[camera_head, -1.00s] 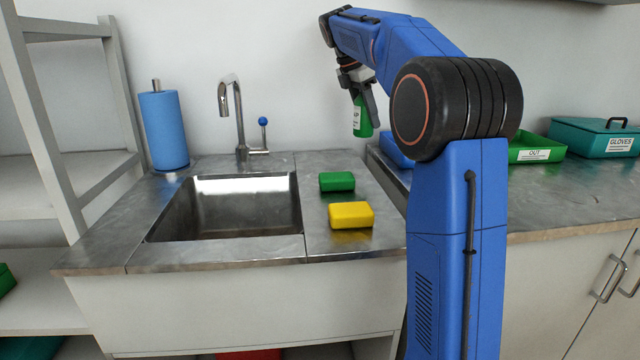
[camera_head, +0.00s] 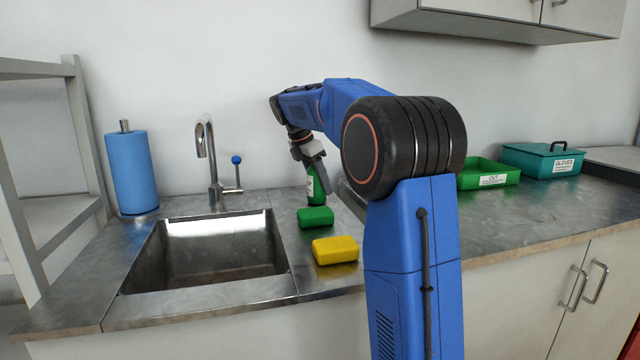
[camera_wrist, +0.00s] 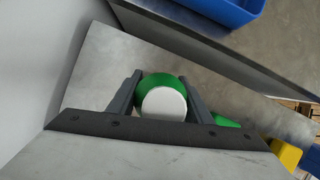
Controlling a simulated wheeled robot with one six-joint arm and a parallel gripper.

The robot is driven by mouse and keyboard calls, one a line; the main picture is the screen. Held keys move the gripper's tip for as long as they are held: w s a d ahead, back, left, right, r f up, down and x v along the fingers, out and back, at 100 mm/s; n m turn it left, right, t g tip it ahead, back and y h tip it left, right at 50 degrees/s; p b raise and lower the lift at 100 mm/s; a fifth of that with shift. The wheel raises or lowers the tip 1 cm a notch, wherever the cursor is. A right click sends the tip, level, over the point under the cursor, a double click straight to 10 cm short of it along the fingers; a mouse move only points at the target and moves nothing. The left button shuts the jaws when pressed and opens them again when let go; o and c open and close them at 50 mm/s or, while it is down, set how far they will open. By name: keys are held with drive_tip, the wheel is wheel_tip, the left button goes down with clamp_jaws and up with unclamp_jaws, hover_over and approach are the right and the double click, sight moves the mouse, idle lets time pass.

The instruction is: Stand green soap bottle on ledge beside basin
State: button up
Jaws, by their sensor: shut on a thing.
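The green soap bottle (camera_head: 316,187) is upright in the head view, just behind the green sponge, over the metal ledge (camera_head: 311,275) to the right of the basin (camera_head: 215,250). My gripper (camera_head: 318,172) is shut on it from above. In the wrist view the bottle (camera_wrist: 163,98) shows its white top and green shoulder between the two grey fingers.
A green sponge (camera_head: 315,217) and a yellow sponge (camera_head: 335,250) lie on the ledge in front of the bottle. The faucet (camera_head: 212,165) and blue paper roll (camera_head: 131,172) stand to the left. A green tray (camera_head: 487,173) and teal gloves box (camera_head: 543,160) stand to the right.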

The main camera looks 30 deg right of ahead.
drive_tip(key=o, duration=1.3)
drive_tip(key=shift+f, duration=0.1)
drive_tip(key=v, duration=1.2)
